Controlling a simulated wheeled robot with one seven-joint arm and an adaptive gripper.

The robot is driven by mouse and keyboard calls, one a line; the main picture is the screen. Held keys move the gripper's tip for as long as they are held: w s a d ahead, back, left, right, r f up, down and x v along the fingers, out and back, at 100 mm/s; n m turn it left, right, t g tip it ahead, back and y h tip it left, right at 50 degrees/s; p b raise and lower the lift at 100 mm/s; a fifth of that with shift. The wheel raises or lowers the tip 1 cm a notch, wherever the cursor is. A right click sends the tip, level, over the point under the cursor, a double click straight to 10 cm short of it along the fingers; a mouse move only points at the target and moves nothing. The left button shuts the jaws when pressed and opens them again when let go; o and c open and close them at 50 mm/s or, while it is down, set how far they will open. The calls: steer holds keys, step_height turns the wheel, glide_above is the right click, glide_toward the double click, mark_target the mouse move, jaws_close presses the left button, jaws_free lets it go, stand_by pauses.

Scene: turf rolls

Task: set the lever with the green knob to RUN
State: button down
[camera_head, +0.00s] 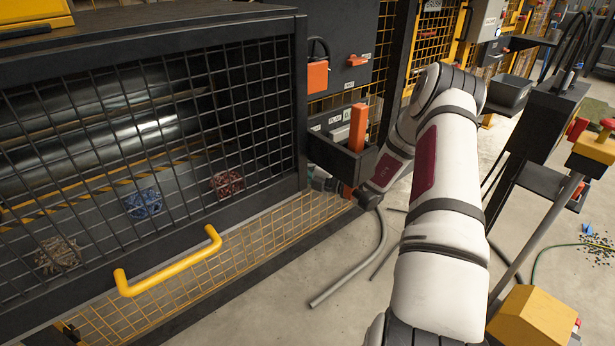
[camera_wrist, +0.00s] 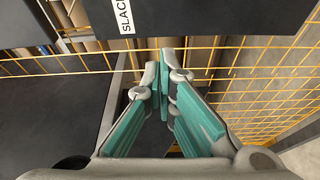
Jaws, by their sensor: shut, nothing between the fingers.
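No lever with a green knob can be made out in either view. My gripper (camera_head: 322,182) is low beside the dark bracket at the right end of the caged machine, partly hidden by it in the head view. In the wrist view my gripper (camera_wrist: 164,72) has its teal-padded fingers together at the tips, with nothing held. A white label reading "SLAC…" (camera_wrist: 124,14), cut off by the frame edge, is on a dark panel (camera_wrist: 210,15) beyond the fingertips. Small white labels (camera_head: 335,119) near the bracket are too small to read in the head view.
An orange upright bar (camera_head: 357,128) stands at the dark bracket (camera_head: 338,157), close to my wrist. Yellow mesh (camera_wrist: 255,65) lies beyond the fingers. A yellow handle (camera_head: 170,265) sticks out from the cage front. A grey hose (camera_head: 350,275) lies on open floor.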

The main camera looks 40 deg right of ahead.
steer(key=d+b, duration=0.1)
steer(key=d, duration=0.3)
steer(key=shift+f, duration=0.1)
steer(key=shift+d+r+m+p, duration=0.3)
steer(key=shift+d+m+p, duration=0.35)
steer(key=shift+p, duration=0.25)
